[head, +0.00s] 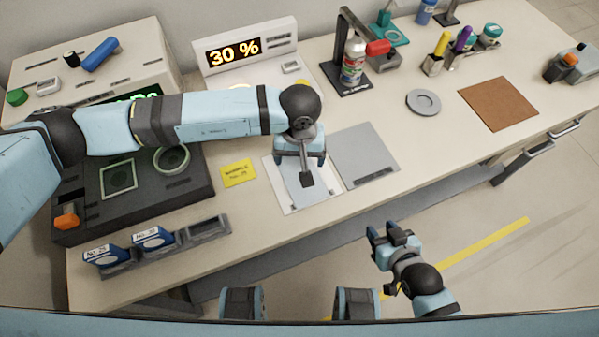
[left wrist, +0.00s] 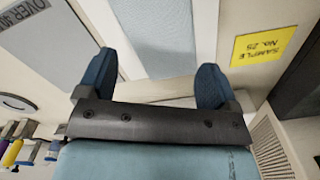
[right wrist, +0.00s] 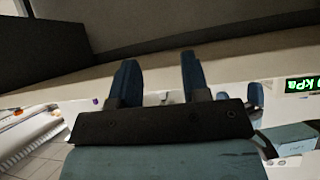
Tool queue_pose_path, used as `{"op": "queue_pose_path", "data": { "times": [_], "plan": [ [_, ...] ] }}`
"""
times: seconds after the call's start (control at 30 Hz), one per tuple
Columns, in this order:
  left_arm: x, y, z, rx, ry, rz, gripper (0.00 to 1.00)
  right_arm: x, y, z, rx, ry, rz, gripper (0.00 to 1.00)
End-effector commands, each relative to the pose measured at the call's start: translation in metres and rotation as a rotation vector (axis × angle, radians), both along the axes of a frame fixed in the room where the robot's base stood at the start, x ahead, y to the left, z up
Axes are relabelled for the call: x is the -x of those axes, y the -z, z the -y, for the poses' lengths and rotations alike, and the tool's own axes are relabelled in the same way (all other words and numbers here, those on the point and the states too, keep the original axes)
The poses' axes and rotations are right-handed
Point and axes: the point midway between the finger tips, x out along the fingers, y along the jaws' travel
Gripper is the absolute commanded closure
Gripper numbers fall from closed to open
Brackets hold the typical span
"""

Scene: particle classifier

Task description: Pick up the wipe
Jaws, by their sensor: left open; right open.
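The wipe looks like a pale blue-grey sheet (head: 312,194) lying flat on a white panel on the bench; it also shows in the left wrist view (left wrist: 158,35). My left gripper (head: 300,162) is open over the sheet, and part of the sheet is hidden beneath it. In the left wrist view its two fingers (left wrist: 152,75) stand apart, one on each side of the sheet, with nothing between them. I cannot tell how high the fingertips are above it. My right gripper (head: 385,233) is open and empty, in front of the bench, over the floor.
A grey panel (head: 365,155) lies right of the sheet and a yellow sample card (head: 238,173) left of it. A dark device (head: 190,195) and a rack with blue boxes (head: 205,231) stand further left. A spray can (head: 353,62) stands behind. Bench space toward the brown mat (head: 498,103) is fairly clear.

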Motion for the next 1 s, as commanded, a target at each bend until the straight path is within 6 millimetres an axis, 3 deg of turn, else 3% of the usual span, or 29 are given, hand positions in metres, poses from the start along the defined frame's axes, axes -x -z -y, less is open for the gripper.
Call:
{"op": "queue_pose_path", "data": {
  "times": [0.17, 0.3, 0.4, 0.73, 1.0],
  "plan": [
    [0.000, 0.031, 0.000, 0.001, -0.001, -0.002, 0.15, 0.000, 0.008, -0.002, -0.007, 0.002, -0.009, 0.57],
    [-0.001, 0.051, 0.000, 0.001, 0.001, 0.001, 0.15, -0.001, 0.032, -0.004, -0.023, 0.009, -0.026, 0.57],
    [-0.001, 0.056, 0.000, 0.002, 0.000, 0.001, 0.15, -0.002, 0.036, -0.007, -0.025, 0.009, -0.030, 0.57],
    [0.000, 0.057, 0.000, 0.000, -0.001, -0.001, 0.15, -0.007, 0.023, -0.010, -0.032, 0.008, -0.004, 0.57],
    [0.000, 0.057, 0.000, 0.000, -0.001, -0.002, 0.44, -0.004, 0.027, -0.008, -0.027, 0.006, -0.012, 0.57]
  ]
}}
